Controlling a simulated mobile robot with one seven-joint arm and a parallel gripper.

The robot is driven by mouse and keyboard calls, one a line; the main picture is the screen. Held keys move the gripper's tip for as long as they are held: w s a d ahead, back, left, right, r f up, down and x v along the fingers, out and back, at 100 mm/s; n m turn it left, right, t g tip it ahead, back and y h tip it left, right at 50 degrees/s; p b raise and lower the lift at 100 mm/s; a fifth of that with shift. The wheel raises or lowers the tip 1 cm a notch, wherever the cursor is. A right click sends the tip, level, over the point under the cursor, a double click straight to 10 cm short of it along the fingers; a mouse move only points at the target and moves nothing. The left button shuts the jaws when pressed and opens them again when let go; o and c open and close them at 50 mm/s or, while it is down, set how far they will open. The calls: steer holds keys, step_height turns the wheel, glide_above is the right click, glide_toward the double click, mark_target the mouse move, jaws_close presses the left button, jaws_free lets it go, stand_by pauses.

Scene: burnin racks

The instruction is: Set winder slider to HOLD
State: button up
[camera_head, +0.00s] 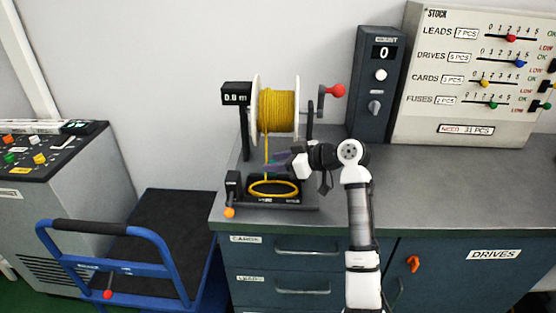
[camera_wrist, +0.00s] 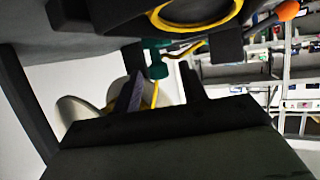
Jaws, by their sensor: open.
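The winder (camera_head: 246,155) stands on the bench with a spool of yellow cable (camera_head: 279,111), a "0.0" display (camera_head: 236,97) and a red-knobbed crank (camera_head: 334,91). Its dark base holds a yellow cable loop (camera_head: 273,188), which also shows upside down in the wrist view (camera_wrist: 165,20). An orange knob (camera_head: 229,212) sits at the base's front left; it shows in the wrist view (camera_wrist: 288,11). My gripper (camera_head: 272,165) is open just above the loop. A teal part (camera_wrist: 157,70) lies close to the fingertips (camera_wrist: 163,82); I cannot tell if it is the slider. The base's small labels are unreadable.
A dark counter box (camera_head: 374,85) reading 0 and a stock panel (camera_head: 466,75) with coloured sliders stand behind, to the right. The bench top (camera_head: 445,178) right of my arm is clear. A blue cart (camera_head: 170,230) and a control console (camera_head: 60,180) are left.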

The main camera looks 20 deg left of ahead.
jaws_close()
steer(key=b, duration=0.2)
glide_above(305, 182)
stand_by(0.4)
jaws_free()
steer(key=shift+d+r, duration=0.1)
steer(key=shift+d, duration=0.05)
steer(key=b+v, duration=0.3)
steer(key=v, duration=1)
steer(key=shift+d, duration=0.3)
steer(key=shift+s+d+r, duration=0.1)
steer(key=shift+s, duration=0.05)
